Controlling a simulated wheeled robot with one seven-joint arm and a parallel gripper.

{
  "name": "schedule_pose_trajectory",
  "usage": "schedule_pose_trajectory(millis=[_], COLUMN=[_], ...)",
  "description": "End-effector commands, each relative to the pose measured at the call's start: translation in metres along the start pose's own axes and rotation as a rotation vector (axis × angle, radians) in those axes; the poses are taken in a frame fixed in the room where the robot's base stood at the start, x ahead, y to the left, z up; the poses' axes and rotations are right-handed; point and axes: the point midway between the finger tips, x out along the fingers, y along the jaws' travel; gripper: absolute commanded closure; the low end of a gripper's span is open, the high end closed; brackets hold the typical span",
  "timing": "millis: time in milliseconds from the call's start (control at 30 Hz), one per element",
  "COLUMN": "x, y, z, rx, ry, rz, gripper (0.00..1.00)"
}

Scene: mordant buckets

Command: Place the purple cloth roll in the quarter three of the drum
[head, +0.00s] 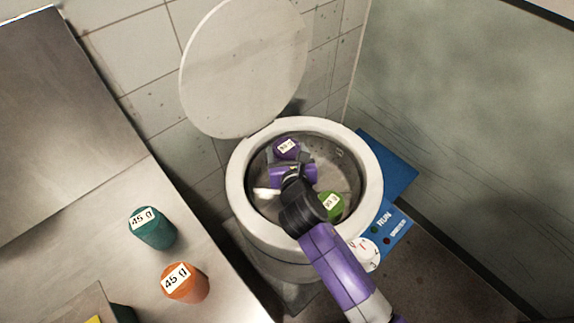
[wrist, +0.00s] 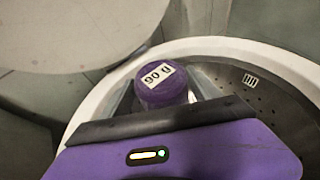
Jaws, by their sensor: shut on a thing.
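The purple cloth roll (head: 284,146), with a white 90 g label, is at the far side of the open drum (head: 340,172) in the head view. My gripper (head: 288,158) reaches in over the drum's near rim and is shut on the roll. The wrist view shows the purple roll (wrist: 162,88) between the fingers, label towards the camera, with the perforated drum wall (wrist: 225,75) beyond. A small dark-on-white mark (wrist: 250,80), looking like III, is on that wall, right of the roll. I cannot tell whether the roll touches the drum floor.
A green roll (head: 329,201) lies in the drum, right of my arm. The round lid (head: 243,65) stands open behind. A blue panel with RUN (head: 384,219) and a numbered dial (head: 365,253) are at the right. Teal (head: 152,232) and orange (head: 186,286) 45 g rolls stand on the left counter.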

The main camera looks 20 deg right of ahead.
Motion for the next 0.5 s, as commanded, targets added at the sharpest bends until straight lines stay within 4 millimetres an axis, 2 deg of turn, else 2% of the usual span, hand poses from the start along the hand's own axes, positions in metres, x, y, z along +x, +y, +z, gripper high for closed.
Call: schedule_pose_trajectory(millis=[33, 267, 500], x=[0.003, 0.01, 0.023], y=[0.0, 0.0, 0.0], z=[-0.008, -0.023, -0.053], rx=[0.0, 0.0, 0.001], ry=[0.001, -0.001, -0.001], rz=[0.001, 0.0, 0.0], gripper=[0.84, 0.84, 0.84])
